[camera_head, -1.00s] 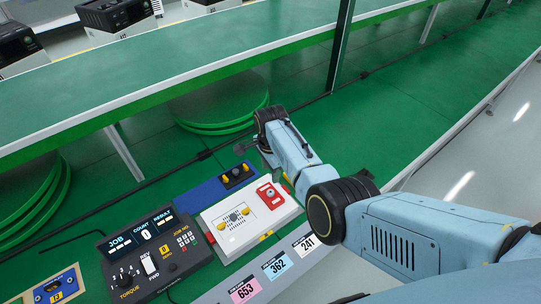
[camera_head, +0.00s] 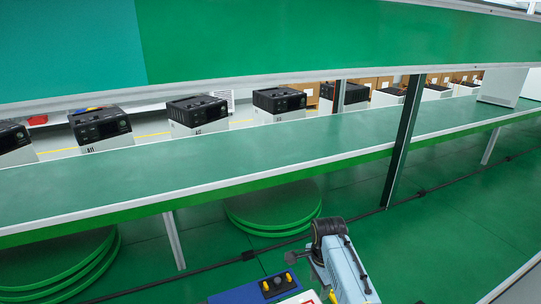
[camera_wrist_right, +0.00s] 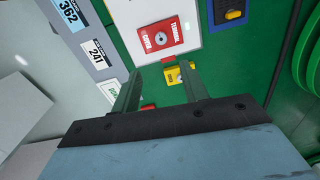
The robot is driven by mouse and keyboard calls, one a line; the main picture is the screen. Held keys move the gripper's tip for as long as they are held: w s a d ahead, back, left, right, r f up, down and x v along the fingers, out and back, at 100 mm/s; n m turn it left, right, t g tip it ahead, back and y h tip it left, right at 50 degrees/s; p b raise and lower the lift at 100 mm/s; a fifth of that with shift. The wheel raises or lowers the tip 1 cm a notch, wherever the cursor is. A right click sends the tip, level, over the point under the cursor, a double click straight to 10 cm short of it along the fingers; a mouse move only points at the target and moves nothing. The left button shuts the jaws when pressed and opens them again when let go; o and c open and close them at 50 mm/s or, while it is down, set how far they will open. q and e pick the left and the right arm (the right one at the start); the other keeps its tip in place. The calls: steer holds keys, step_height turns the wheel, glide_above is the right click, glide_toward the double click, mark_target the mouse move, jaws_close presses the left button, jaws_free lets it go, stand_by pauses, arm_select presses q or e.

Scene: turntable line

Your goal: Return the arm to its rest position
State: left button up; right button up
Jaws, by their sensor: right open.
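My right arm comes in at the bottom of the head view, with its gripper (camera_head: 304,262) pointing down beside a blue block with yellow parts (camera_head: 272,285). In the right wrist view the gripper's two fingers (camera_wrist_right: 160,80) are apart with nothing held between them. Beyond them is a white board (camera_wrist_right: 121,38) bearing a red terminal cover (camera_wrist_right: 163,39). A small yellow piece (camera_wrist_right: 172,76) lies close to one fingertip; I cannot tell if they touch. My left gripper is in neither view.
A long green bench (camera_head: 230,168) crosses the head view, with a post (camera_head: 403,140) at its right. Several black-topped white units (camera_head: 100,128) stand behind it. Round green stacked discs (camera_head: 275,208) lie below. Number cards (camera_wrist_right: 97,53) lie beside the board.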

steer(key=s+d+f+n+t, duration=0.15)
steer(key=s+d+n, duration=0.25)
steer(key=s, duration=0.4)
steer(key=s+d+f+n, duration=0.2)
steer(key=s+d+n, duration=0.15)
steer(key=s, duration=0.45)
steer(key=s+a+r+n+t, duration=0.1)
steer(key=s+r+n, duration=0.4)
steer(key=s, duration=0.3)
steer(key=s+a+r+n+t, duration=0.1)
steer(key=s+r+n, duration=0.35)
steer(key=s, duration=0.35)
step_height(320, 180, down, 35)
steer(key=s+g+b, duration=0.2)
steer(key=b, duration=0.6)
steer(key=s+d+f+b, duration=0.3)
steer(key=s+f+b, duration=0.3)
steer(key=s+f, duration=1)
step_height(320, 180, down, 4)
steer(key=shift+d+r+g, duration=0.1)
steer(key=shift+d+g, duration=0.05)
steer(key=shift+g, duration=0.2)
steer(key=shift+s, duration=0.1)
